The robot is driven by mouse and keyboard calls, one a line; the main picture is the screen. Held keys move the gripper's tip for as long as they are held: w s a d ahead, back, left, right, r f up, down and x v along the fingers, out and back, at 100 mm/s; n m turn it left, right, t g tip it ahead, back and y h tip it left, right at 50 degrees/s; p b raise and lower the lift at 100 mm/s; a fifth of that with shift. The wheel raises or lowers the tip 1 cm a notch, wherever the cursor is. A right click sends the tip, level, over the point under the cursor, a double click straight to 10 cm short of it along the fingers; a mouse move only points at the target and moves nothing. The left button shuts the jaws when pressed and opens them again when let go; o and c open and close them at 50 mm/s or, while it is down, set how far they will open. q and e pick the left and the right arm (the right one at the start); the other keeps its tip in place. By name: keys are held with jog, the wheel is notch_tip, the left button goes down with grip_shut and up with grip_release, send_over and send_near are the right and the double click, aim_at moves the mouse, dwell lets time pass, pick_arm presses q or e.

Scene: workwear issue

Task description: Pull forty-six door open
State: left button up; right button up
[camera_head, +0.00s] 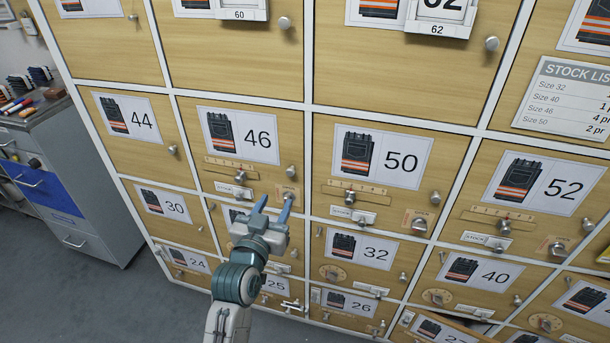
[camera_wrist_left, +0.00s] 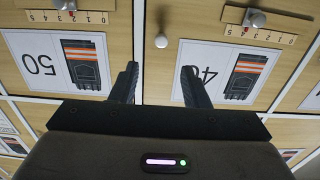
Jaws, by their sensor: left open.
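The forty-six door (camera_head: 190,140) is a pale wood locker door, closed, with a white label reading 46 and a black-and-orange clothing picture. Its round metal knob (camera_head: 291,171) is at the door's right side. A slider with a scale (camera_head: 240,177) sits below the label. In the left wrist view the scene is upside down; the knob (camera_wrist_left: 161,41) shows between the two fingers, beyond their tips. My left gripper (camera_head: 273,201) is open and empty, in front of the lower part of the door, apart from the knob. My right gripper is not in view.
A lower door labelled 27 (camera_head: 432,328) appears tilted ajar. A grey cabinet with a blue drawer (camera_head: 48,195) stands left. Grey floor (camera_head: 110,300) is clear at lower left.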

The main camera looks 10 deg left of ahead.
aim_at(289, 174)
pick_arm(q)
jog(key=w+p, duration=0.1)
jog(key=w, duration=0.9)
jog(key=shift+w+f, duration=0.1)
jog(key=shift+w, duration=0.05)
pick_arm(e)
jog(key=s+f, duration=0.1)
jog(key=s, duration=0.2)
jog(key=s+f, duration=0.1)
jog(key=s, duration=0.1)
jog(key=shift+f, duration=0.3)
pick_arm(q)
jog(key=shift+c, duration=0.4)
grip_shut()
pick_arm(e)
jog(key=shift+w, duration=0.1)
